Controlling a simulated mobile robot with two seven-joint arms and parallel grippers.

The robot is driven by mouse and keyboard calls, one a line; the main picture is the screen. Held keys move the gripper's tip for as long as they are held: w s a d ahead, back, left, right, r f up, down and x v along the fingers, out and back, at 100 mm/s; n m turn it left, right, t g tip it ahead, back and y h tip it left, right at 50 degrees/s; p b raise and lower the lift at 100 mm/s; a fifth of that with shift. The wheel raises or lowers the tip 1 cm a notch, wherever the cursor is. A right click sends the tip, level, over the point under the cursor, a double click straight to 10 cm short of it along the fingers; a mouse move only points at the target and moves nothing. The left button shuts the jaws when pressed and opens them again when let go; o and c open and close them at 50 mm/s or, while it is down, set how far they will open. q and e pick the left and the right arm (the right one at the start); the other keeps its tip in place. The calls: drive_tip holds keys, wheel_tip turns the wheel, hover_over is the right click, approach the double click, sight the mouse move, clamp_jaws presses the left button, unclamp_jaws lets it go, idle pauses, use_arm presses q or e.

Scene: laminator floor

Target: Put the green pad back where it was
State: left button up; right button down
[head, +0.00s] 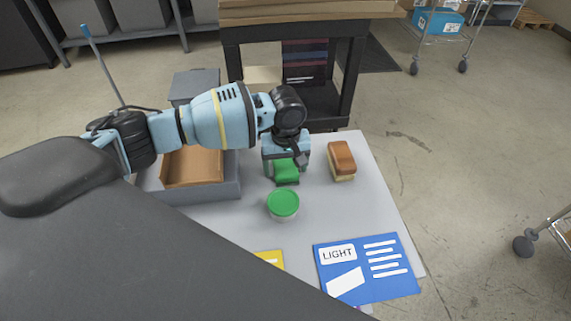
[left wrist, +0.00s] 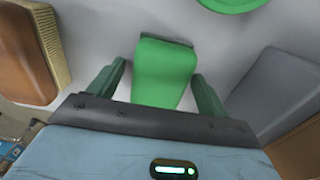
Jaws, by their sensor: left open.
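The green pad (head: 286,172) is on the light grey tabletop, right below my left gripper (head: 287,164). In the left wrist view the green pad (left wrist: 163,75) lies between the two green fingers, with a gap on each side. My left gripper is open and is not closed on the pad. In the head view the gripper hides the pad's far part. My right gripper is not in view.
A green-lidded round tub (head: 283,204) stands just in front of the pad. A brown-and-cream block (head: 342,160) is to the right. A grey bin (head: 222,188) with a brown inside is left. A blue LIGHT card (head: 390,285) and yellow card (head: 270,258) lie nearer.

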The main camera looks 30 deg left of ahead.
sight(286, 165)
use_arm(q)
drive_tip(key=shift+r, duration=0.15)
wheel_tip(286, 165, up, 12)
drive_tip(key=p, duration=0.1)
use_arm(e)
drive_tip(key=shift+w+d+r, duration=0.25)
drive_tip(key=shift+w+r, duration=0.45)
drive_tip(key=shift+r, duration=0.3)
use_arm(q)
drive_tip(key=shift+s+d, duration=0.1)
